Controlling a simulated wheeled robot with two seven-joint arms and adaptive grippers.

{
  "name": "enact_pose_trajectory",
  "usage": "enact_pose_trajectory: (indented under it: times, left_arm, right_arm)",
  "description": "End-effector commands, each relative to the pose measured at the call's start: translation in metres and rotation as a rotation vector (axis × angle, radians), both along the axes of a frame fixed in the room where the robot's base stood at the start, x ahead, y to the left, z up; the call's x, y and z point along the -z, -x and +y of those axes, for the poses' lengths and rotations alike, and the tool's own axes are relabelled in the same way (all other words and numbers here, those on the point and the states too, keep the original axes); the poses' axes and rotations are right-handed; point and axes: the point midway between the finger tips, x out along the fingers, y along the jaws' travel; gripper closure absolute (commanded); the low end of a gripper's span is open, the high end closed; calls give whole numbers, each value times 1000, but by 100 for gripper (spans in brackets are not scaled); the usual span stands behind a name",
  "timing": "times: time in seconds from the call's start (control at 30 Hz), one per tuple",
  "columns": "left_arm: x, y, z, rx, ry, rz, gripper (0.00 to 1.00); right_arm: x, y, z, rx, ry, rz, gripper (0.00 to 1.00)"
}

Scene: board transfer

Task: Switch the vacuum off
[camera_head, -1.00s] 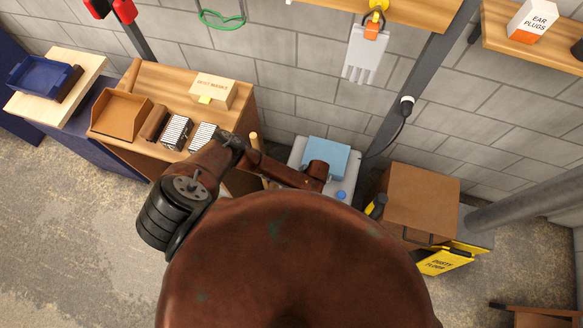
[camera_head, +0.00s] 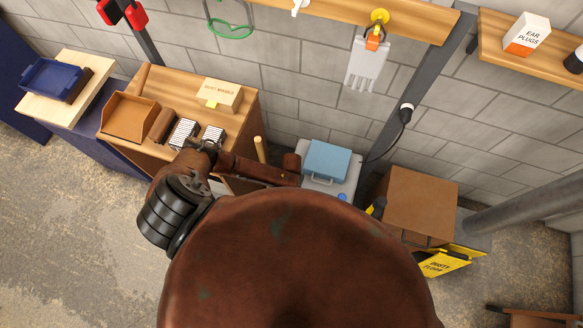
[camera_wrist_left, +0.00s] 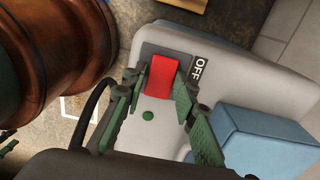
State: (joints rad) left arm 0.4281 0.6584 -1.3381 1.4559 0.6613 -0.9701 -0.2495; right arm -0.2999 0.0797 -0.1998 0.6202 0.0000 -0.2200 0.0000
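The vacuum (camera_head: 318,184) is a light grey body with a blue box-like part (camera_head: 326,161) on top, standing by the wall in the head view. In the left wrist view its grey casing (camera_wrist_left: 240,85) is close, with a red switch (camera_wrist_left: 161,76) on a dark plate and the word OFF (camera_wrist_left: 197,71) beside it. A green dot (camera_wrist_left: 148,115) is near the switch. My left gripper (camera_wrist_left: 158,82) is open, its green fingers on either side of the red switch; contact cannot be told. My right gripper is not in view.
A brown box (camera_head: 419,199) and a yellow sign (camera_head: 445,263) stand right of the vacuum. A wooden bench (camera_head: 180,82) with a tray and boxes is to the left. A dark post (camera_head: 425,85) with a cable rises behind. My large brown body part covers the lower middle.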

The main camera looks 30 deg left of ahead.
Motion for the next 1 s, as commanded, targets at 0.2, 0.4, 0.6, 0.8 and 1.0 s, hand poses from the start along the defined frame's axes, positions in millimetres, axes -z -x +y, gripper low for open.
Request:
enact_pose_trajectory:
  times: [0.2, 0.4, 0.6, 0.8, 1.0]
  left_arm:
    - [0, 0, 0, 0, -1, -1, 59]
    - [0, -1, 0, 0, -2, -1, 59]
    - [-13, -1, 0, 0, 1, -2, 59]
    - [-51, -1, 1, 1, 1, -2, 59]
    - [-91, -1, 1, 1, 0, -2, 59]
  right_arm:
    - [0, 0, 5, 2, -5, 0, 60]
    - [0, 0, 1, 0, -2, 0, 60]
    - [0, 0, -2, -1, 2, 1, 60]
    - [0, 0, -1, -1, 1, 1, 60]
    - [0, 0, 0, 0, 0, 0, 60]
